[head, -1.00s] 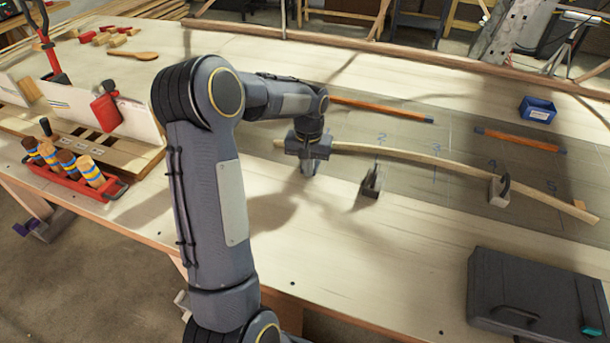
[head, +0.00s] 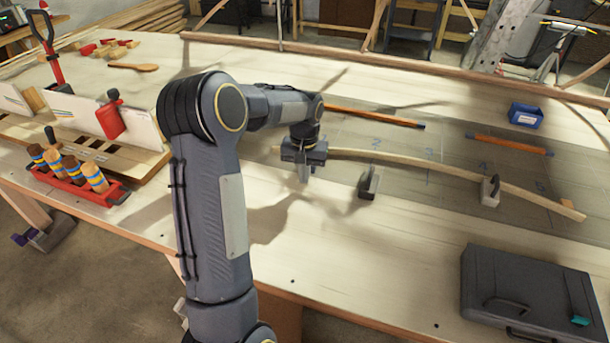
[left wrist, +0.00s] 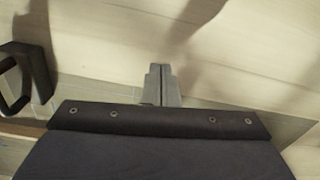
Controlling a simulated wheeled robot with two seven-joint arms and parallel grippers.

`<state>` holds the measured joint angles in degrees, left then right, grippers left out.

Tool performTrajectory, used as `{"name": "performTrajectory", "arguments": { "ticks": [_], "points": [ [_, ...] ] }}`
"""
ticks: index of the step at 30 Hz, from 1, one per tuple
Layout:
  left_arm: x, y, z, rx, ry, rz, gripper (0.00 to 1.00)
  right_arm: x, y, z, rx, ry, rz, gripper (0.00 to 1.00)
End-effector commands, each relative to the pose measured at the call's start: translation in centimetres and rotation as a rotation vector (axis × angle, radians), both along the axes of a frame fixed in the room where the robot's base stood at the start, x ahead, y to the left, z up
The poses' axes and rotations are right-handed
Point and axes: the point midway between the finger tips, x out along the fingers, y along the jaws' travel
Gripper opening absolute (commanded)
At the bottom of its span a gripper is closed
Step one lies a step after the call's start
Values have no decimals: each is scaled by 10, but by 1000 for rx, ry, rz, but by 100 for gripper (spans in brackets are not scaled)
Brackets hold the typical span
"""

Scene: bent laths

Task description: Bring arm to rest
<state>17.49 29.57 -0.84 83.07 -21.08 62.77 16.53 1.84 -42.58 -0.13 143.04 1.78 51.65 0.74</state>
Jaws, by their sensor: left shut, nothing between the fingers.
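My left gripper (head: 304,172) hangs over the bench, pointing down, just in front of the left end of a long bent lath (head: 455,174). Its fingers are shut and empty; in the left wrist view the two fingertips (left wrist: 161,85) meet, with pale bench top beyond them. The lath curves to the right across a grey marked panel (head: 400,188). Its left end is partly hidden behind my gripper. A dark clamp-like block (head: 369,183) stands in front of the lath, and a lighter block (head: 490,191) stands at it farther right. My right gripper is not in view.
A dark grey case (head: 530,290) lies at the front right. A blue bin (head: 525,115) and two orange rods, one left (head: 375,116) and one right (head: 510,144), lie behind the lath. A red rack (head: 80,185) of striped-handled tools stands at the left. The front middle bench is clear.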

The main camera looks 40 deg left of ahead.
Motion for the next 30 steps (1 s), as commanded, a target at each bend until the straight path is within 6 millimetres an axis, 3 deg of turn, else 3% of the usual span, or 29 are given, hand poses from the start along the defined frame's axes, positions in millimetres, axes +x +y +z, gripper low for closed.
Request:
{"name": "performTrajectory", "arguments": {
  "ticks": [12,18,25,30],
  "points": [
    [1,0,75,1,-7,0,0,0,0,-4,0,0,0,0],
    [0,0,89,-1,-4,0,0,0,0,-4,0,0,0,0],
    [-2,-2,92,-2,-7,-3,0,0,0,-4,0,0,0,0],
    [-30,-22,115,-37,-75,-43,0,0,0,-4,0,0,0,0]
  ]
}}
